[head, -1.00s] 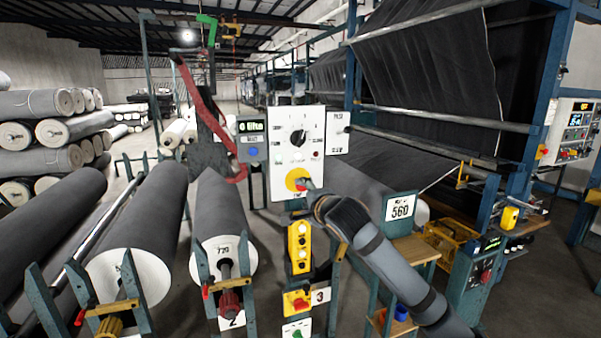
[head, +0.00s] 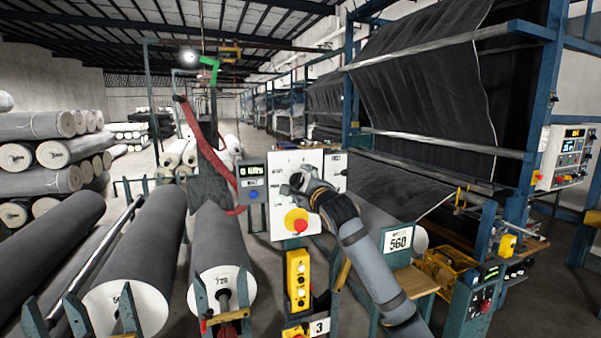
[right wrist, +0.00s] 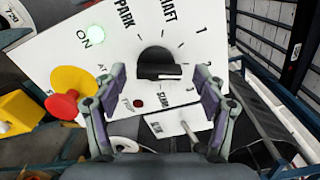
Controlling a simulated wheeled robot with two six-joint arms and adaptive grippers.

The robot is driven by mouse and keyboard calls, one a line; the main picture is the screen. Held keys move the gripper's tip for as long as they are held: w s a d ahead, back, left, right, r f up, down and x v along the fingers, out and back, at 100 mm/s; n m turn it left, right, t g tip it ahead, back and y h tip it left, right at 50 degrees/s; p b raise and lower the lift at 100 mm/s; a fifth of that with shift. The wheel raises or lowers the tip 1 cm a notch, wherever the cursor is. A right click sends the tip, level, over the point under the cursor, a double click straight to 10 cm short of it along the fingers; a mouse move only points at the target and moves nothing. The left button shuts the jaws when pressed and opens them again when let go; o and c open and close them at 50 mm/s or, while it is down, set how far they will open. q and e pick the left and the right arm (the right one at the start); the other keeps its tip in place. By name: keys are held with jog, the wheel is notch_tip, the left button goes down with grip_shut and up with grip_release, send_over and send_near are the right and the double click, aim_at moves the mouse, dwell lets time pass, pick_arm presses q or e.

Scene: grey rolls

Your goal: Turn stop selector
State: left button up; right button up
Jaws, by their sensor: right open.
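The stop selector is a black rotary knob (right wrist: 160,68) on a white control panel (head: 284,163), with a printed scale around it. My right gripper (right wrist: 165,77) is open in the right wrist view, one finger on each side of the knob; contact cannot be told. In the head view my right gripper (head: 304,184) is in front of the panel and hides the knob. A red mushroom button (right wrist: 62,104) on a yellow base sits beside the selector; it is also below the gripper in the head view (head: 299,225). My left gripper is not in view.
A display box (head: 252,182) is left of the panel, and a yellow push-button box (head: 298,279) hangs below it. Large fabric rolls (head: 145,262) lie at left. A "560" sign (head: 399,239) and a wooden shelf (head: 414,282) stand at right.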

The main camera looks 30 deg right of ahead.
jog(key=shift+w+d, duration=0.15)
jog(key=shift+w, duration=0.35)
jog(key=c, duration=1.2)
jog(key=shift+o, duration=0.2)
